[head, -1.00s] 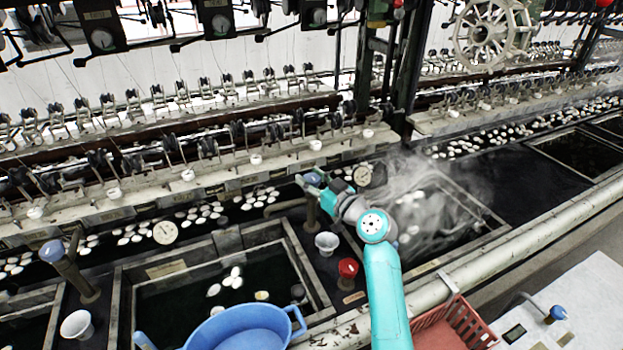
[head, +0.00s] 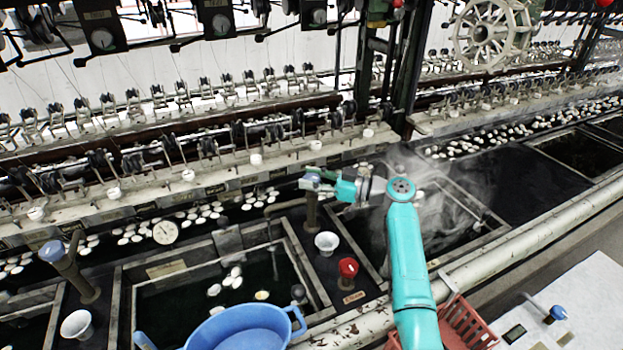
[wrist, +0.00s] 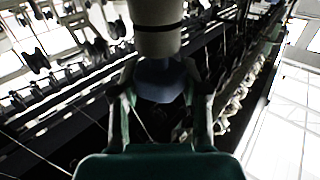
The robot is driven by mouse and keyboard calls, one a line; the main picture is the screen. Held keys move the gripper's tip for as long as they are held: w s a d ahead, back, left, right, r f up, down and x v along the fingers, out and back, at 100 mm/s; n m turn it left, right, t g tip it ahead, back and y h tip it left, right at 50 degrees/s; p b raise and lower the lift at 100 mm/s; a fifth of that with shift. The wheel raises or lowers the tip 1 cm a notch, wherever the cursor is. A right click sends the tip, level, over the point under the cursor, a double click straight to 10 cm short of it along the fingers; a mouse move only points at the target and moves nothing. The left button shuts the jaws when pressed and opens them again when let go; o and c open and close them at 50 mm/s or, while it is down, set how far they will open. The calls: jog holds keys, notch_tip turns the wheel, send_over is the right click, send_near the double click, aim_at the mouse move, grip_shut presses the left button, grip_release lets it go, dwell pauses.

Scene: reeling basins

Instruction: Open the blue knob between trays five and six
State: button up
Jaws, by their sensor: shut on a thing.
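The blue knob (head: 311,178) sits on top of a dark upright post between two basins, behind the white cup. My gripper (head: 318,181) reaches it from the right and is shut on it. In the wrist view the blue knob (wrist: 160,80) lies between the two fingers of my gripper (wrist: 160,100), and they partly hide it. A bent spout (head: 284,206) runs left from the post over the left basin. A thin pale line below its end looks like water, but it is faint.
A red knob (head: 348,268) and a white cup (head: 327,243) stand in front of the post. Another blue-knobbed post (head: 66,268) stands at left. Steam rises over the right basin.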

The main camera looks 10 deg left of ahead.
jog(key=shift+n+g, duration=0.7)
jog(key=shift+g, duration=0.4)
jog(key=o, duration=1.2)
jog(key=shift+c, duration=0.2)
jog(key=d, duration=1.2)
jog(key=shift+s, duration=0.1)
